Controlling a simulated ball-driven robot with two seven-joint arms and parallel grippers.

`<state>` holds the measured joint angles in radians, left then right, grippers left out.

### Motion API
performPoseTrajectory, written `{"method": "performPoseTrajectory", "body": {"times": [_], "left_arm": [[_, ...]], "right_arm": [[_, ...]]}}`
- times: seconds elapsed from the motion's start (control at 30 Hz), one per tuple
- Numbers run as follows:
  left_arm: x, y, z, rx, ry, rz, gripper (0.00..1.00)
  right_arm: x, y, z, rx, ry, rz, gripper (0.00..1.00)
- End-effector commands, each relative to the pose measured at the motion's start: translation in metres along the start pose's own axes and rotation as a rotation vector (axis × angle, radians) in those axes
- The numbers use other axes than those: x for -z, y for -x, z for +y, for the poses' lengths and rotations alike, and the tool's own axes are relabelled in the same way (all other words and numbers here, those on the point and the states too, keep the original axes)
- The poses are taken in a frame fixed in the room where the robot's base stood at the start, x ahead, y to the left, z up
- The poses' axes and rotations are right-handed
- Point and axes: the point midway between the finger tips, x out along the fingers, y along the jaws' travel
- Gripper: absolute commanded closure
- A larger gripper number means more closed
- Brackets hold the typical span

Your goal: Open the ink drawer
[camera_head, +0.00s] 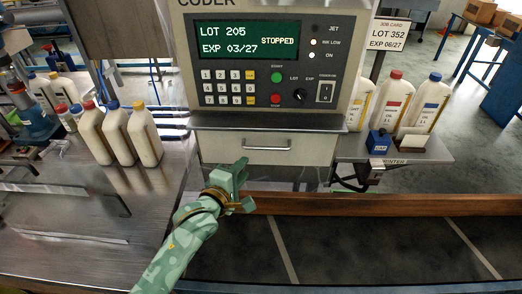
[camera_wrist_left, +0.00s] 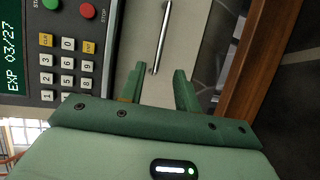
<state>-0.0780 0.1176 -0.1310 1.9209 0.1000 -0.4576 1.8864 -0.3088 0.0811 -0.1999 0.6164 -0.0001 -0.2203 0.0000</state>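The ink drawer (camera_head: 290,156) is a pale panel below the coder's ledge, with a horizontal metal bar handle (camera_head: 266,147). It looks shut, its front under the control panel. My left gripper (camera_head: 246,186) is just below and left of the handle in the head view. In the left wrist view its two green fingers (camera_wrist_left: 158,88) are apart with nothing between them, and the handle (camera_wrist_left: 162,38) lies beyond the fingertips, not touched. My right gripper is not in view.
The coder panel (camera_head: 278,50) overhangs the drawer, with a dark ledge (camera_head: 270,122) between them. Below runs a dark conveyor (camera_head: 340,245) with a wooden rail (camera_head: 370,205). Capped bottles (camera_head: 118,135) stand on the steel table at left; more stand at right.

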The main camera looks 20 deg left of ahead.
Motion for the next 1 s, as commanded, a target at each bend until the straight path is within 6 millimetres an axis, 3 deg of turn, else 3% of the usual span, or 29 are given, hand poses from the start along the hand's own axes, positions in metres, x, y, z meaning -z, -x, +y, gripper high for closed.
{"method": "performPoseTrajectory", "body": {"times": [0.2, 0.4, 0.6, 0.87, 1.0], "left_arm": [[0.001, -0.059, -0.004, 0.001, -0.004, 0.0, 0.68], [0.0, -0.096, -0.003, 0.002, -0.003, 0.0, 0.68], [0.0, -0.112, -0.001, 0.001, -0.002, 0.0, 0.68], [0.0, -0.113, 0.0, 0.001, -0.002, 0.0, 0.68], [0.0, -0.113, -0.001, 0.001, -0.002, 0.0, 1.0]], "right_arm": [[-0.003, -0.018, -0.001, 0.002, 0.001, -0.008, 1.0], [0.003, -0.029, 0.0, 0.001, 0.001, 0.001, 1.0], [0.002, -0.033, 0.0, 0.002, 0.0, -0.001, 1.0], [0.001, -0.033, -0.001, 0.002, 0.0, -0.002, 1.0], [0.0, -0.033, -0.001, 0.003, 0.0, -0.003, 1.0]]}}
